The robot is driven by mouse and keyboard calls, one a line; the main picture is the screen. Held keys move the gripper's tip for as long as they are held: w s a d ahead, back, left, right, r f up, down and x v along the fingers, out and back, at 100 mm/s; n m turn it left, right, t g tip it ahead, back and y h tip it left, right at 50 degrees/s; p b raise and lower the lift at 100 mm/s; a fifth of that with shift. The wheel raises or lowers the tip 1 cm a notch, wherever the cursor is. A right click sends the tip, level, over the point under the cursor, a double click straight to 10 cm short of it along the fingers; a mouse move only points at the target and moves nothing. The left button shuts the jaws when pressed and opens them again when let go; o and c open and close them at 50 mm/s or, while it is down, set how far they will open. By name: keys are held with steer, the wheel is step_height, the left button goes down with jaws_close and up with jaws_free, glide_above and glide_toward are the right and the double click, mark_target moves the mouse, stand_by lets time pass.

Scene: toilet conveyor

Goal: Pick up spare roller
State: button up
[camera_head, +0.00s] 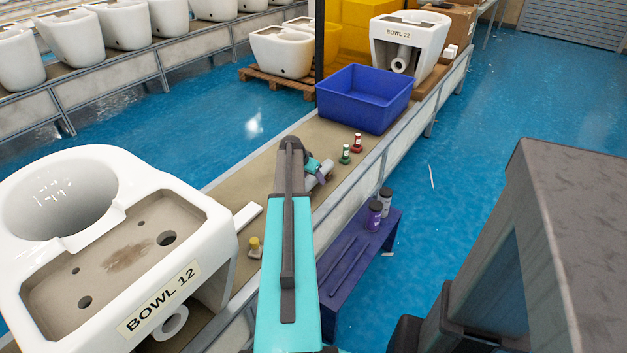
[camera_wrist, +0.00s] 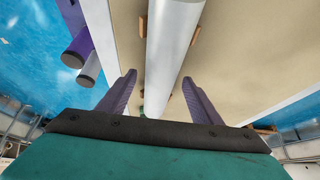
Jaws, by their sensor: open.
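The spare roller is a long light grey cylinder (camera_wrist: 168,55) in the wrist view, lying over the beige belt and running away from my gripper. My gripper (camera_wrist: 160,78) is open, with one dark purple finger on each side of the roller's near part. Gaps show between the roller and both fingers. In the head view my gripper (camera_head: 314,166) is at the end of the teal arm, over the conveyor near a grey cylinder (camera_head: 321,175), partly hidden by my arm. Whether the roller touches the belt cannot be told.
A blue bin (camera_head: 364,98) stands farther along the conveyor, with red (camera_head: 357,142) and green (camera_head: 345,154) stamp-like pieces before it. BOWL 12 (camera_head: 190,290) fills the near left. A purple bench (camera_head: 350,265) with cans stands right of the conveyor.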

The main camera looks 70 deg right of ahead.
jaws_close()
steer(key=shift+r, duration=0.15)
steer(key=shift+r, duration=0.85)
steer(key=shift+s+a+r, duration=0.1)
steer(key=shift+a+r, duration=0.05)
steer(key=shift+r, duration=0.75)
steer(key=s+a+r, duration=0.1)
steer(key=s+a, duration=1)
steer(key=shift+r, duration=0.15)
steer(key=shift+w+a, duration=0.1)
